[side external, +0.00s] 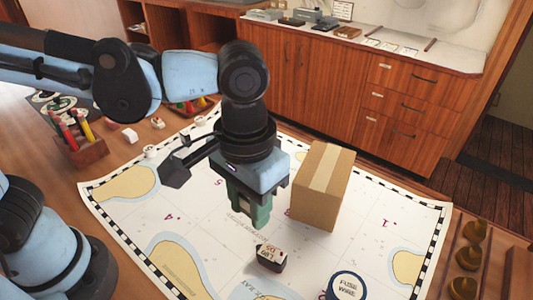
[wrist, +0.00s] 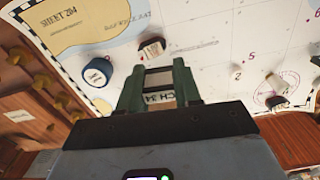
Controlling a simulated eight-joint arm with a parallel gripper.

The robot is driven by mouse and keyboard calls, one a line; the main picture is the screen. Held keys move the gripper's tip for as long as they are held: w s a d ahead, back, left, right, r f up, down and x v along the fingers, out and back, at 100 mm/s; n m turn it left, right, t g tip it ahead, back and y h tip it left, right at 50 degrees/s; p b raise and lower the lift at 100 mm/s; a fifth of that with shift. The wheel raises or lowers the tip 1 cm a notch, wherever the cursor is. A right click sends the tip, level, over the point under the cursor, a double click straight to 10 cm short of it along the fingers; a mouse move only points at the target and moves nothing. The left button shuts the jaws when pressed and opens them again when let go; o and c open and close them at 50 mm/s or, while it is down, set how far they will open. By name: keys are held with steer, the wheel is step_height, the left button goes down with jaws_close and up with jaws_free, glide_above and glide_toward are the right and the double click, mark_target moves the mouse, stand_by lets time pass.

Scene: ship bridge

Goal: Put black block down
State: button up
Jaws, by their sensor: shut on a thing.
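My gripper (side external: 249,212) points down above the chart and is shut, its green fingers close together. In the wrist view the gripper (wrist: 157,80) holds a dark block (wrist: 159,79) with a white label reading "CH 34", taken as the black block. In the side view the fingers hide most or all of it. A different small black block with a white label (side external: 271,257) rests on the chart just in front of the gripper; it also shows in the wrist view (wrist: 151,48). The gripper is apart from it.
A cardboard box (side external: 321,189) stands close to the right of my gripper. A "FUSE WIRE" tin (side external: 346,286) sits at the front; it also shows in the wrist view (wrist: 97,72). Brass pieces (side external: 469,258) stand at the right. The chart (side external: 205,200) is clear left of the gripper.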

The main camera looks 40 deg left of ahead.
steer(key=w+d+r+n, duration=0.1)
steer(key=w+d+r, duration=0.6)
steer(key=w+r, duration=0.1)
glide_above(318, 169)
step_height(318, 169, down, 7)
steer(key=shift+r, duration=0.1)
steer(key=shift+f, duration=2)
steer(key=shift+f, duration=0.15)
steer(key=o, duration=1)
